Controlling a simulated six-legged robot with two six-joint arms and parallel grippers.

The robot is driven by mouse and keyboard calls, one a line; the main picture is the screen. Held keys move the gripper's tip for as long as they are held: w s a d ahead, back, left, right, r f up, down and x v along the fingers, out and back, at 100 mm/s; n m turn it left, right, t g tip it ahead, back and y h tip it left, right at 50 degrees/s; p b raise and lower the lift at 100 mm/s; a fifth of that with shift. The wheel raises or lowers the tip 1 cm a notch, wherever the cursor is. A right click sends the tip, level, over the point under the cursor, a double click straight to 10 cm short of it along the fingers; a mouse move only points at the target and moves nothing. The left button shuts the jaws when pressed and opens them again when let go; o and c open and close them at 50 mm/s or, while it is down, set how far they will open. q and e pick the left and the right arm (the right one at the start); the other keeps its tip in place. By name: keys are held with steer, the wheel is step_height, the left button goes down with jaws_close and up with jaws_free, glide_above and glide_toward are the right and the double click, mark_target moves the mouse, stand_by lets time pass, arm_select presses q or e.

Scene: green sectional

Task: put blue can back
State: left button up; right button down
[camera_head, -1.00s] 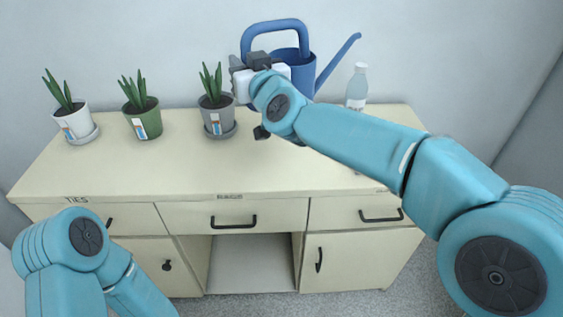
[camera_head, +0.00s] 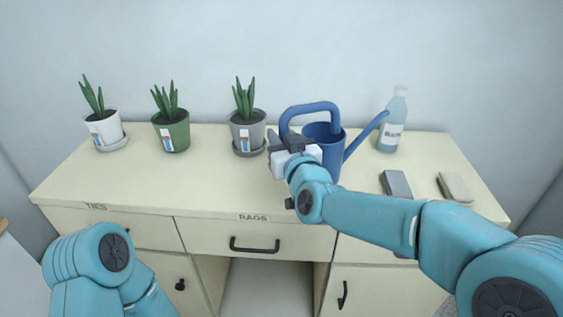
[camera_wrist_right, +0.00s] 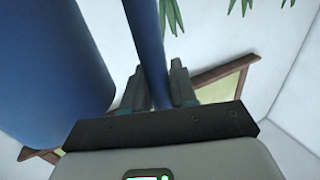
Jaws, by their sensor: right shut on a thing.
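The blue watering can (camera_head: 325,150) is upright at the back of the cream cabinet top (camera_head: 210,185), right of the grey pot, its spout pointing right. Its base is partly hidden by my right arm, so I cannot tell whether it touches the top. My right gripper (camera_head: 289,143) is at the can's left side, shut on its handle. In the right wrist view the blue handle (camera_wrist_right: 150,50) runs between the fingers (camera_wrist_right: 157,85), and the can's body (camera_wrist_right: 50,60) fills the left. My left arm shows at lower left in the head view, but its gripper is out of view.
Plants in a white pot (camera_head: 105,130), a green pot (camera_head: 173,133) and a grey pot (camera_head: 247,133) stand left of the can. A clear bottle (camera_head: 392,125), a grey block (camera_head: 396,184) and a beige block (camera_head: 455,187) are right. The front left top is clear.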

step_height(320, 180, down, 5)
steer(key=shift+s+f+b, duration=0.1)
steer(key=shift+b, duration=0.3)
steer(key=c, duration=1.3)
jaws_free()
steer(key=shift+f, duration=0.25)
steer(key=o, duration=0.4)
steer(key=shift+r, duration=0.1)
